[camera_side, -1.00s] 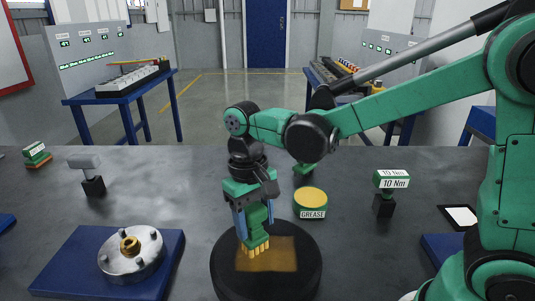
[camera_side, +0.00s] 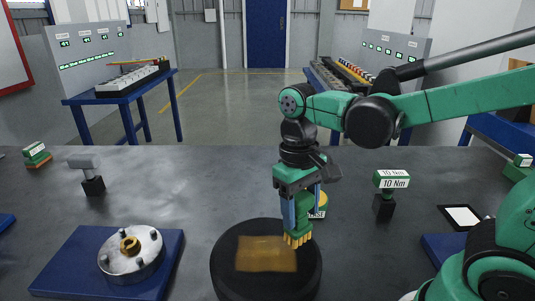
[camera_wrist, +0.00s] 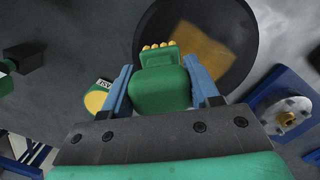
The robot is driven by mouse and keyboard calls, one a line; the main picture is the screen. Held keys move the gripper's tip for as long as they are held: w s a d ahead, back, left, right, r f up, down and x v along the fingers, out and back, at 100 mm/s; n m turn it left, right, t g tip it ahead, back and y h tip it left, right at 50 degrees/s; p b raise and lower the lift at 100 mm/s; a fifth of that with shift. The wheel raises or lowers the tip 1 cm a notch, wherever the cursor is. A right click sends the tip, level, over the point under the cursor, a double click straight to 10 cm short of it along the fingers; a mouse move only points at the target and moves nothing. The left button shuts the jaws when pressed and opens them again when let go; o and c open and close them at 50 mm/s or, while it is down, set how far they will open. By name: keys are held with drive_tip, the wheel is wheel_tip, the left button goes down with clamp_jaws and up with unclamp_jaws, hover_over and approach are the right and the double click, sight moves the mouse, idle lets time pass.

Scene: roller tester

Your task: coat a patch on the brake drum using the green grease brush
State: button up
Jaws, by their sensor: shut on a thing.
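My gripper (camera_side: 303,212) is shut on the green grease brush (camera_side: 299,226), whose yellow bristles point down. The brush is at the right part of the black brake drum (camera_side: 231,279), right of the patch; I cannot tell whether the bristles touch the drum. A golden-brown square patch (camera_side: 266,254) covers the middle of the drum's top. In the wrist view the brush (camera_wrist: 163,85) sits between the blue fingers, with the drum (camera_wrist: 160,22) and the patch (camera_wrist: 203,52) beyond it. The grease tin (camera_side: 322,205) is partly hidden behind my gripper.
A blue plate (camera_side: 66,265) with a metal hub (camera_side: 147,262) lies left of the drum. A 10 Nm block (camera_side: 391,180) on a black stand is at the right, near a black-framed white card (camera_side: 462,216). A grey-headed tool (camera_side: 84,162) stands at the left. Bare table lies between.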

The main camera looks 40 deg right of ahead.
drive_tip(key=shift+r, duration=2.8)
drive_tip(key=a+f+m, duration=0.2)
drive_tip(key=w+a+f+m, duration=0.1)
drive_tip(key=a+f+m, duration=0.1)
drive_tip(key=f+m, duration=0.1)
drive_tip(key=w+a+f+m, duration=0.1)
drive_tip(key=a+f+m, duration=0.1)
drive_tip(key=shift+f+m+y, duration=0.35)
drive_tip(key=shift+m+y, duration=0.05)
drive_tip(key=shift+w+a+r, duration=0.1)
drive_tip(key=shift+w+a, duration=1)
drive_tip(key=shift+f, duration=0.3)
